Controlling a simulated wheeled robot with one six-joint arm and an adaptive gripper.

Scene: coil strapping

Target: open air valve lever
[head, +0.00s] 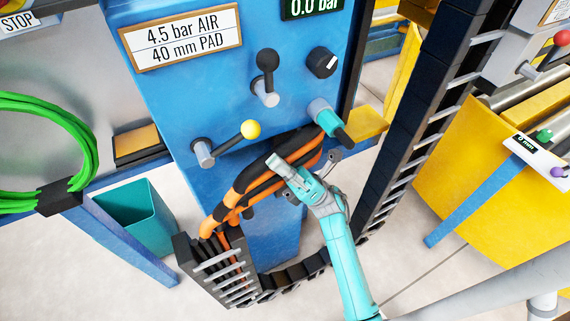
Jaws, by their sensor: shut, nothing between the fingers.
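A blue panel (180,100) carries several controls. A lever with a yellow ball knob (250,129) sticks out from a grey round hub at lower left, pointing right and slightly up. A black-knobbed lever (267,60) stands upright on a grey hub above it. A teal fitting with a black handle (322,112) is at the lower right, its handle slanting down right. No label marks which one is the air valve. My gripper (278,162) is shut and empty, below and between the yellow-knobbed lever and the teal fitting, in front of orange-and-black hoses and apart from the levers.
A black round knob (322,62) sits at upper right, below a display (312,6) reading 0.0 bar. A sign (182,37) reads 4.5 bar AIR, 40 mm PAD. Hoses (245,182) and a cable chain (225,270) crowd the area below. A teal bin (135,215) stands left.

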